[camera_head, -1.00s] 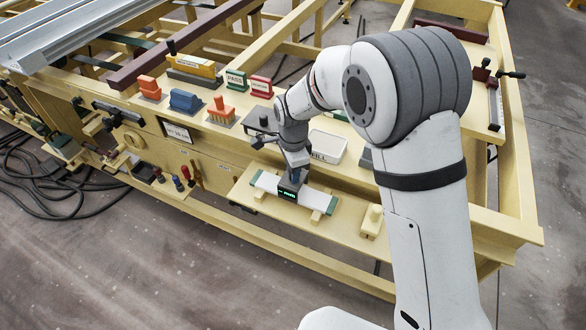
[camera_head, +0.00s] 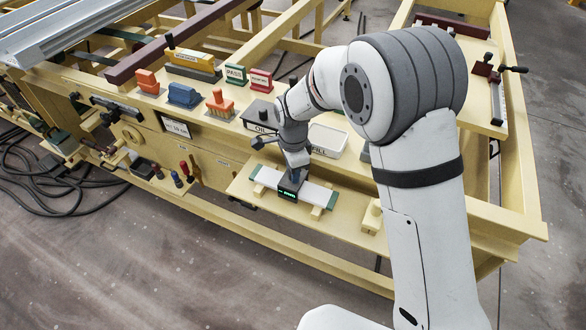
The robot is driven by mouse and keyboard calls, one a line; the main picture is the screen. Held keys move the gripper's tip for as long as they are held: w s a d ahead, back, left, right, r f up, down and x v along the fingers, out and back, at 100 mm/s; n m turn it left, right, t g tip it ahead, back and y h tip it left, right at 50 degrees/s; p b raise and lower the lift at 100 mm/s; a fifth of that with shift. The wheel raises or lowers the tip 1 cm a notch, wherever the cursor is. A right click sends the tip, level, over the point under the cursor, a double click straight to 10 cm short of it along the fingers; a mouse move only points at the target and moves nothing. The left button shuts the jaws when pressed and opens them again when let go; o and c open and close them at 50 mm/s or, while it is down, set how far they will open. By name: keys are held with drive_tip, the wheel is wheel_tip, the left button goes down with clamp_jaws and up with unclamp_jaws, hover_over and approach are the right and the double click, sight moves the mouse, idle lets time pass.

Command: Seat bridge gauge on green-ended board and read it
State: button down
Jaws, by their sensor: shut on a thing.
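The green-ended board (camera_head: 315,191) is a pale strip with green ends. It lies across wooden supports on the low front shelf. The bridge gauge (camera_head: 289,187) is a small dark block with a lit green display on its front face. It sits across the board near its middle, and I cannot tell from here whether its feet touch fully. The display's reading is too small to make out. My gripper (camera_head: 294,172) points down and is shut on the top of the gauge. Its fingertips are partly hidden by my wrist.
Orange, blue and yellow tools stand on the upper shelf, beside a green PASS block (camera_head: 235,75) and a red block (camera_head: 260,80). A white tray (camera_head: 327,139) is behind my wrist. A small wooden block (camera_head: 372,217) stands right of the board. Screwdrivers (camera_head: 184,171) hang at left.

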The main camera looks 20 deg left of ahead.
drive_tip(key=shift+f+b, duration=0.55)
drive_tip(key=shift+f, duration=0.3)
drive_tip(key=c, duration=1.1)
unclamp_jaws()
wheel_tip(320, 180, up, 8)
drive_tip(key=shift+f+b, duration=0.1)
drive_tip(key=shift+b, duration=0.4)
